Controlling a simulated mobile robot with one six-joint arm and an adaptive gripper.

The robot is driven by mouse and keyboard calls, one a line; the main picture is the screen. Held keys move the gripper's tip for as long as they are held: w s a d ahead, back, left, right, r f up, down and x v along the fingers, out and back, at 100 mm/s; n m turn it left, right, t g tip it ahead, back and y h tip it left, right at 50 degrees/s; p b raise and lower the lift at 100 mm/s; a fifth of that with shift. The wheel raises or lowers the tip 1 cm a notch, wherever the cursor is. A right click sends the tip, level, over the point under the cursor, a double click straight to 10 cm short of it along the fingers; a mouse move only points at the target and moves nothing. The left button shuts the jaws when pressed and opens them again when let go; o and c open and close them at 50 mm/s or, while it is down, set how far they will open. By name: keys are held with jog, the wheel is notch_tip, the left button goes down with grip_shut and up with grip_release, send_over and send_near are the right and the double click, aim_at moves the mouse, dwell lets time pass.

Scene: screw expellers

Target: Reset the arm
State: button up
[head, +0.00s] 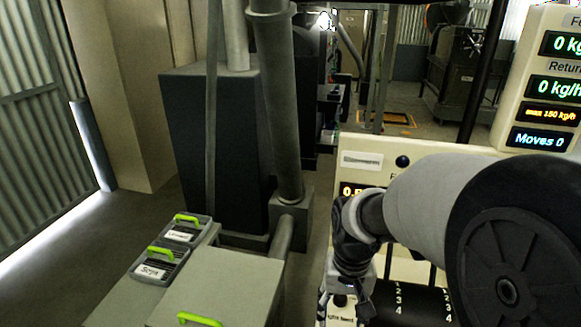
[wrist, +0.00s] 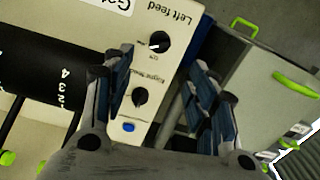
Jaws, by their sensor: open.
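My arm reaches in from the right of the head view, with its wrist hanging down in front of a cream control panel (head: 365,150). My gripper (wrist: 160,75) is open in the wrist view, its two dark fingers spread apart with nothing held between them. Past the fingers lies a panel face with a black knob labelled "Left feed" (wrist: 160,42), a second black knob (wrist: 140,97) and a blue button (wrist: 129,127). In the head view the gripper is only partly seen at the lower middle, beside the panel.
Two grey trays with green handles (head: 180,228) (head: 158,265) sit on a ledge at lower left. A grey cabinet lid (head: 225,285) has a green handle. Dark machinery and a vertical pipe (head: 275,100) stand behind. A display board (head: 550,90) is at upper right. Open floor lies left.

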jog(key=s+r+n+t, duration=0.2)
jog(key=s+r+t, duration=0.2)
jog(key=s+r, duration=0.7)
jog(key=s, duration=0.3)
jog(key=shift+s+r+t, duration=0.3)
jog(key=shift+s+r, duration=0.05)
jog(key=shift+s, duration=0.05)
jog(key=shift+d, duration=0.1)
jog(key=shift+c, duration=0.4)
